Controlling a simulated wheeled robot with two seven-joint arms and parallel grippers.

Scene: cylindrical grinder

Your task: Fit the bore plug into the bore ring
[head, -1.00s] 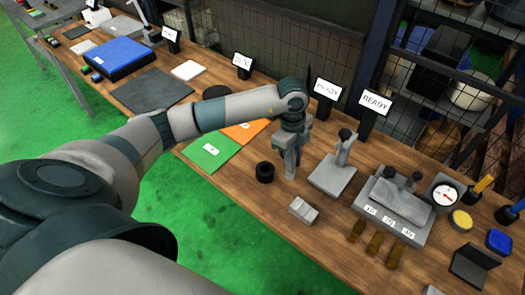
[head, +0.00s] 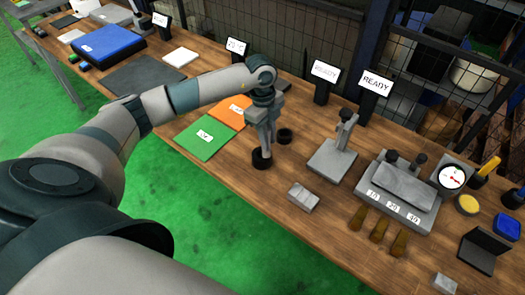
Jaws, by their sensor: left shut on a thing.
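My left gripper (head: 263,148) points down over the workbench, shut on what I take to be the bore plug. The plug is mostly hidden by the fingers, and its outline cannot be told apart from them. Directly below the fingertips is a short black ring (head: 261,161), apparently the bore ring, standing on the wood. The fingertips overlap its top edge in the picture; I cannot tell whether the plug is inside or just above it. A second low dark round piece (head: 285,136) lies just behind and right of the gripper. My right gripper is not in view.
A green card (head: 207,138) and an orange card (head: 231,112) lie left of the gripper. A small grey block (head: 303,197) is in front right. A grey stand (head: 333,158) and a gauge block fixture (head: 398,190) are to the right. Bare wood lies between.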

